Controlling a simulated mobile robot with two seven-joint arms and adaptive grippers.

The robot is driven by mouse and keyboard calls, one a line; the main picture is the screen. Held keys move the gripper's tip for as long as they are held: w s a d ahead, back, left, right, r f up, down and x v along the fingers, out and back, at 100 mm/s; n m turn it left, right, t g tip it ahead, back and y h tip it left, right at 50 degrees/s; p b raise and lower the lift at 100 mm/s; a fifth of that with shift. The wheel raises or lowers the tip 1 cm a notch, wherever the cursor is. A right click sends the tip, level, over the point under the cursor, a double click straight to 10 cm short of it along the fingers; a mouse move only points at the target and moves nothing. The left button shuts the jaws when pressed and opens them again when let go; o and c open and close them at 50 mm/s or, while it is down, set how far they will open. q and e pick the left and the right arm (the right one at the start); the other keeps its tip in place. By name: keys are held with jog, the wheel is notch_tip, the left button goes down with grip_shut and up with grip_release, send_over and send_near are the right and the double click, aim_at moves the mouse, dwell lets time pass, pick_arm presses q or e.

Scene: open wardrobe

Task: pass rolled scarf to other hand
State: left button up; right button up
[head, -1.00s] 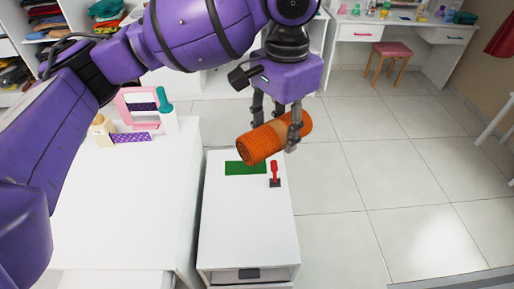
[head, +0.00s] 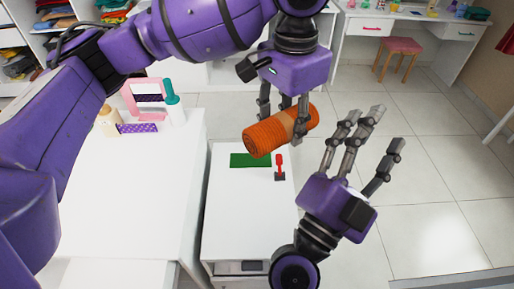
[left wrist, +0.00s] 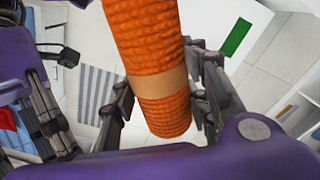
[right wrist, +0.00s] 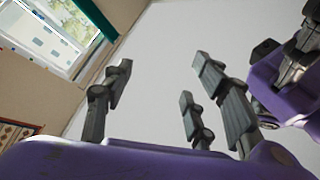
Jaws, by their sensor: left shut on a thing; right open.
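The rolled scarf (head: 268,136) is an orange ribbed roll with a tan band around it. My left gripper (head: 283,118) is shut on it from above and holds it in the air over the small white cabinet, nearly level in the head view. In the left wrist view the scarf (left wrist: 145,50) runs between the fingers (left wrist: 165,100), which close near the tan band. My right gripper (head: 365,140) is open and empty, to the right of the scarf and apart from it, fingers pointing up. In the right wrist view its spread fingers (right wrist: 160,100) hold nothing.
Below the scarf, the white cabinet top (head: 240,215) carries a green mat (head: 250,160) and a small red-handled item (head: 280,165). A white table (head: 125,210) with a pink frame (head: 133,100) and bottles stands left.

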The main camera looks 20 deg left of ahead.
notch_tip(320, 180, up, 3)
jog(key=s+m+g+h, duration=0.1)
jog(key=m+g+h, duration=0.2)
jog(key=m+g, duration=0.15)
jog(key=n+g+y, duration=0.5)
jog(key=n+y, duration=0.1)
jog(key=y, duration=0.6)
send_near(265, 143)
jog(key=shift+m, duration=0.25)
jog(key=x, duration=0.4)
jog(key=shift+w+d+f, duration=0.15)
jog(key=shift+w+d, duration=0.05)
jog(key=shift+w, duration=0.15)
jog(key=shift+w+a+f, duration=0.1)
jog(key=shift+a+f, duration=0.05)
jog(key=shift+a, duration=0.05)
jog(key=shift+x, duration=3.55)
jog(key=c, duration=0.7)
pick_arm(q)
jog(key=o, duration=1.2)
pick_arm(e)
jog(key=shift+c, duration=1.3)
pick_arm(q)
jog(key=shift+o, duration=0.2)
jog(key=shift+r, duration=0.1)
